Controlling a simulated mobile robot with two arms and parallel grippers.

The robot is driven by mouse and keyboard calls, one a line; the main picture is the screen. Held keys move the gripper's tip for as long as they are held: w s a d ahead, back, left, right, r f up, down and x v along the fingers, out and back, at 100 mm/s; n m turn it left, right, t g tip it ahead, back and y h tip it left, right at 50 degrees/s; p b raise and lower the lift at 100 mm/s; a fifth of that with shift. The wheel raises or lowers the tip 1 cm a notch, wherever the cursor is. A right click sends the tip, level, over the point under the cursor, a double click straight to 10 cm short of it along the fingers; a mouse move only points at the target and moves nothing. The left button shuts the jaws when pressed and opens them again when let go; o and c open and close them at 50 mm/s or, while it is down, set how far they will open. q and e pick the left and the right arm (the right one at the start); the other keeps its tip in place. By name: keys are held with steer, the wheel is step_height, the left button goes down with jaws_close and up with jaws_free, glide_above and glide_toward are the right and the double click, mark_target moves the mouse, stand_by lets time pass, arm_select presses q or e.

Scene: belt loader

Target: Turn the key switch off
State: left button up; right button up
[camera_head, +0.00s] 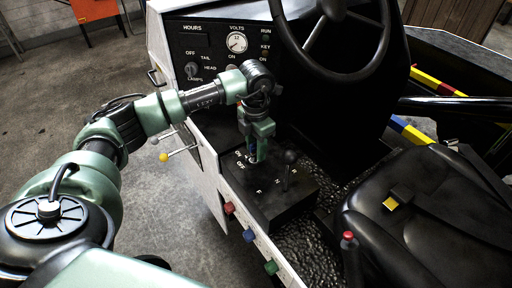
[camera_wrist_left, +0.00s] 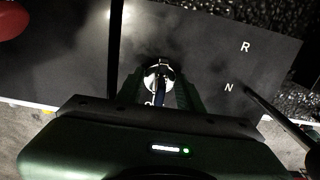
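The key switch shows in the left wrist view as a round silver collar (camera_wrist_left: 158,76) on the black console, with the key's thin edge upright in it. My left gripper (camera_head: 254,158) points down at the switch beside the ON and OFF labels in the head view. In the left wrist view its two green fingers (camera_wrist_left: 158,92) stand on either side of the key, with a visible gap between them. I see no clear contact with the key. The fingers partly cover the switch and the lettering. My right gripper is not in view.
A black lever (camera_head: 288,168) with F, N and R marks stands just right of my gripper. The steering wheel (camera_head: 333,30) and dash panel are behind. Red, blue and green buttons line the console's front edge. A black seat (camera_head: 425,215) is at the right.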

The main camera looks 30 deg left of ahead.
arm_select(q)
step_height(320, 180, up, 8)
steer(key=shift+f+b, duration=0.1)
steer(key=shift+b, duration=0.7)
